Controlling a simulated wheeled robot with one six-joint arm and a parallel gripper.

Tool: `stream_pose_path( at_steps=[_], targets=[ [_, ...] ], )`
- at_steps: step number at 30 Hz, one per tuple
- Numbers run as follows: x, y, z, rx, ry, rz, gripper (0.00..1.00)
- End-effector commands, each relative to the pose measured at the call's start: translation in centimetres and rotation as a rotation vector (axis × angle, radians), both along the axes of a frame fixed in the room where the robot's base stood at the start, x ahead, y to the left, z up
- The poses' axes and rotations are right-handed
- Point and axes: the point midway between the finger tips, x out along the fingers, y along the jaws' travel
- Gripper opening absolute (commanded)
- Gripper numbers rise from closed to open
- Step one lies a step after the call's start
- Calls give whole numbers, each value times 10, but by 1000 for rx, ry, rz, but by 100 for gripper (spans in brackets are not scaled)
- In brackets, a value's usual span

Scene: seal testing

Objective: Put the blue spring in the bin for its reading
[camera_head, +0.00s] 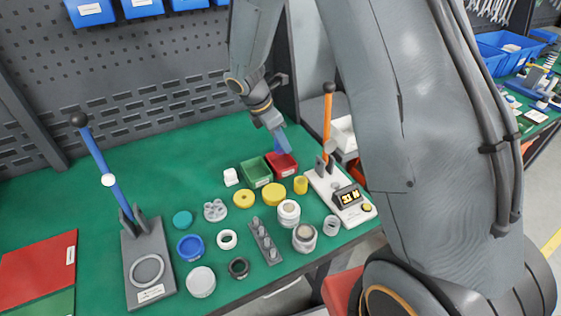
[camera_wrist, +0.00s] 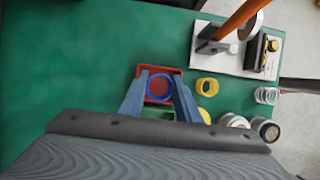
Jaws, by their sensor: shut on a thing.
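The blue spring (camera_wrist: 148,84) shows as a blue ring between my fingertips in the wrist view. My gripper (camera_wrist: 161,82) is shut on it. In the head view my gripper (camera_head: 276,130) points down with the blue spring (camera_head: 281,144) just above the red bin (camera_head: 284,168). In the wrist view the spring overlaps the red bin (camera_wrist: 150,69). The green bin (camera_head: 256,172) stands beside the red one, to its left in the head view. The press with the orange lever (camera_head: 328,122) has a lit display (camera_head: 349,196); its figures are too small to read surely.
A blue-lever press (camera_head: 146,265) is at the left, with several rings and caps between the presses. The mat (camera_head: 140,165) behind them is clear.

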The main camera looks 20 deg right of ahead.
Motion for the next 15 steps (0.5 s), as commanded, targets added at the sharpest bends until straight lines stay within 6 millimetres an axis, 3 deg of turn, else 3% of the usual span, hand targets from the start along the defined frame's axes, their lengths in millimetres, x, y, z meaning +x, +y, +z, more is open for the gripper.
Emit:
stream_pose_path(
  at_steps=[15],
  targets=[
    [-1,0,-60,0,2,1,5]
  ],
)
